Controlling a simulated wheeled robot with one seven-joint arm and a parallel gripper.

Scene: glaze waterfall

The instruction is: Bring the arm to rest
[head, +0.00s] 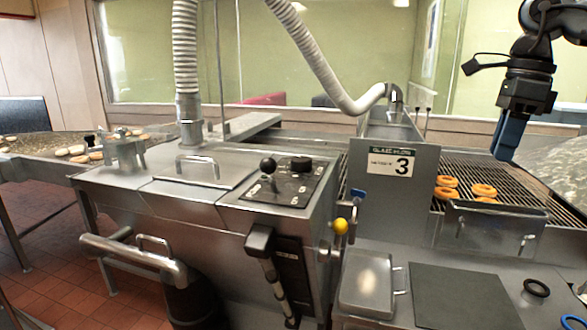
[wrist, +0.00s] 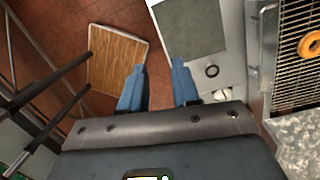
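My gripper (head: 507,138) hangs at the upper right of the head view, fingers pointing down, above the area right of the number 3 panel. In the wrist view my gripper (wrist: 160,85) shows two blue fingers spread apart with a clear gap and nothing between them. It touches nothing that I can see.
A steel glazing machine (head: 200,210) with a lever fills the middle. Several doughnuts (head: 484,190) lie on the wire conveyor (head: 510,172) at right. A metal lidded pan (head: 367,283), a dark mat (head: 463,297) and a black ring (head: 537,288) are on the front counter.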

